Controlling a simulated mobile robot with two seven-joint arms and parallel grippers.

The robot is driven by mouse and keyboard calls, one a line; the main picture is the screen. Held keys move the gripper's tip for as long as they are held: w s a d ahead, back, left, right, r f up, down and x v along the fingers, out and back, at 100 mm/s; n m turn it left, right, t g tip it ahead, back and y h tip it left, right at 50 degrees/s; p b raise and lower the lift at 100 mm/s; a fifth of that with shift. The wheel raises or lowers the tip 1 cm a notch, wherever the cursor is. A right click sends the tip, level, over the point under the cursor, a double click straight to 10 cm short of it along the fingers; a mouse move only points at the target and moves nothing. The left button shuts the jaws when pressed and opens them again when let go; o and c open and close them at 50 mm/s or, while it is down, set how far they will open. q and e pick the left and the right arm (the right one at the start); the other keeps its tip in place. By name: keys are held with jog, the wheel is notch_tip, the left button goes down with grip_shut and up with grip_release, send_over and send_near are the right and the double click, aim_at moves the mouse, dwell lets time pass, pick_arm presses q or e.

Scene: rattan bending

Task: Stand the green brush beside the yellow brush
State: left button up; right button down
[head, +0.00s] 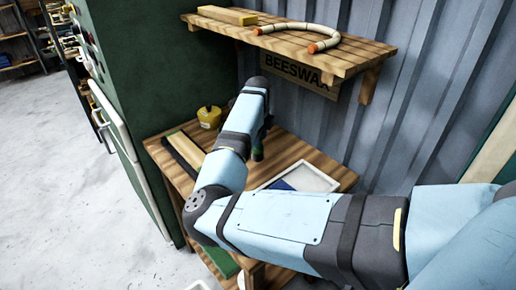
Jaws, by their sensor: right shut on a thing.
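The yellow brush (209,117), a squat yellow thing with a small dark top, stands towards the back left of the wooden bench (290,149). My right arm reaches over the bench, and my right gripper (261,138) is to the right of the yellow brush, apart from it. The gripper is mostly hidden behind my own wrist. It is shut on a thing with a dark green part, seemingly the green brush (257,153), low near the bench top. I cannot tell whether its base touches the bench. My left gripper is not in view.
A wooden block and a black strip (183,151) lie at the bench's left. A white tray (318,178) with something blue is at right. An overhead shelf (345,61) holds a bent rattan piece (328,38) and a yellow block (228,15). A green cabinet (150,60) stands left.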

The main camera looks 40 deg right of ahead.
notch_tip(320, 180, down, 4)
jog(key=shift+f, duration=0.15)
jog(key=c, duration=0.8)
grip_release()
jog(key=shift+f, duration=0.1)
jog(key=shift+o, duration=0.2)
notch_tip(320, 180, up, 12)
jog(key=shift+r, duration=0.2)
